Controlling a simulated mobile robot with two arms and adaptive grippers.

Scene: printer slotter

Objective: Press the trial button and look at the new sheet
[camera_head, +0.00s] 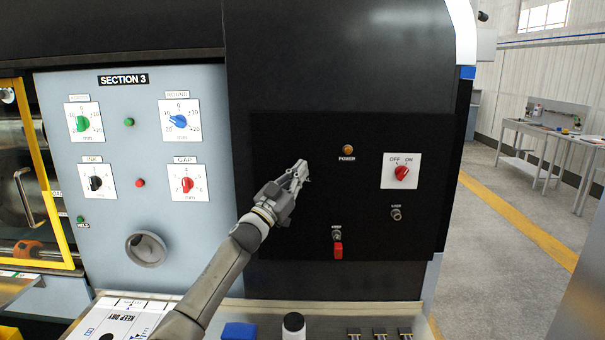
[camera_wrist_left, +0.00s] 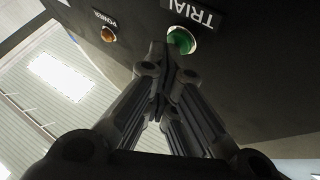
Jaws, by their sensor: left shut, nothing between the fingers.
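The green trial button (camera_wrist_left: 181,40) shows in the left wrist view, set in a black panel under a TRIAL label (camera_wrist_left: 193,13). My left gripper (camera_head: 302,166) is shut and empty in front of the black panel (camera_head: 300,130) in the head view. It hides the trial button there. In the left wrist view its fingertips (camera_wrist_left: 160,50) lie beside the green button in the picture; I cannot tell whether they touch it. My right gripper is not in view. I cannot make out a new sheet.
An orange POWER lamp (camera_head: 347,150), an OFF/ON switch (camera_head: 401,171), a key lock (camera_head: 396,214) and a key with a red tag (camera_head: 338,250) are on the black panel. The grey SECTION 3 panel (camera_head: 140,150) with knobs is to the left. A small ledge holds a blue block (camera_head: 238,331).

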